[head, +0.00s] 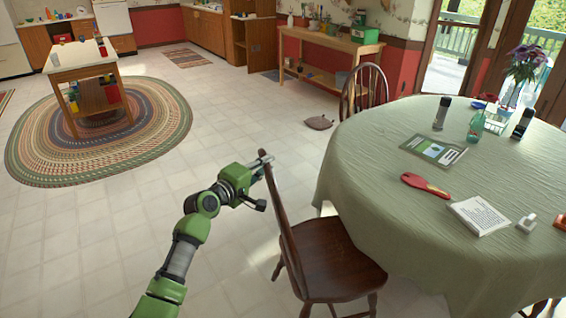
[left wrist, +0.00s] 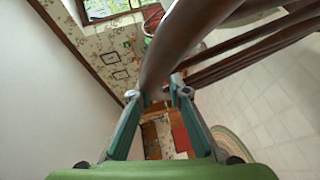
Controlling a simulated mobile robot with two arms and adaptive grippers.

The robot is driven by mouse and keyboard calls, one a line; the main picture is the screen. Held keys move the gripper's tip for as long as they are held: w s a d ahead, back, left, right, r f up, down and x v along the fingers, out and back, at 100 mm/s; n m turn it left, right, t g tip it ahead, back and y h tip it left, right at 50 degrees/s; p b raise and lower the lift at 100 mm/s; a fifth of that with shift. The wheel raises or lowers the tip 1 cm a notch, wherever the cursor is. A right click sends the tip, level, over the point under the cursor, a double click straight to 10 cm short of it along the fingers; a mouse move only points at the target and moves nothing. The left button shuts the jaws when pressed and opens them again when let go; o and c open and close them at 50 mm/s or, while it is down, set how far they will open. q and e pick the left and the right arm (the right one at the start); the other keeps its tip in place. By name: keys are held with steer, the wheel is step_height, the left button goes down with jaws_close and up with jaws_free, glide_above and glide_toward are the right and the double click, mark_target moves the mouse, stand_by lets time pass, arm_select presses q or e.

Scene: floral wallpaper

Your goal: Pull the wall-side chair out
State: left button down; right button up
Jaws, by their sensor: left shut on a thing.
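A dark brown wooden chair (head: 328,262) stands at the left side of the round table with the green cloth (head: 375,190). Its seat is partly by the cloth, and its tall back faces left. My left gripper (head: 263,161) is at the top of this chair's back, its fingers shut on the top rail. In the left wrist view the curved brown rail (left wrist: 180,42) passes between the two fingers of my left gripper (left wrist: 158,94). A second brown chair (head: 366,90) with a spindle back stands behind the table, nearer the wall. My right gripper is not in view.
The table holds a red-handled brush, papers, bottles and a flower vase (head: 522,70). Bare tiled floor (head: 110,235) lies open left of the held chair. A braided oval rug (head: 160,140) lies under a small island. A brown cushion-like thing (head: 318,122) lies on the floor.

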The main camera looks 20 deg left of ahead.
arm_select(q)
steer(key=s+a+b, duration=0.1)
steer(key=s+a, duration=0.3)
steer(key=a, duration=0.2)
steer(key=shift+a, duration=0.2)
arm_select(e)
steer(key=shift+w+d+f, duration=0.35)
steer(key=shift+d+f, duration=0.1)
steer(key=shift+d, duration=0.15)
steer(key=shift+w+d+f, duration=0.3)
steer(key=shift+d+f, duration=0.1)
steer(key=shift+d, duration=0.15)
arm_select(q)
steer(key=c, duration=1.9)
jaws_free()
steer(key=shift+f, duration=0.1)
steer(key=v, duration=1.2)
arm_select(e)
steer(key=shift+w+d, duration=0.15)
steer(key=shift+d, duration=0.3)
arm_select(q)
steer(key=shift+a, duration=0.1)
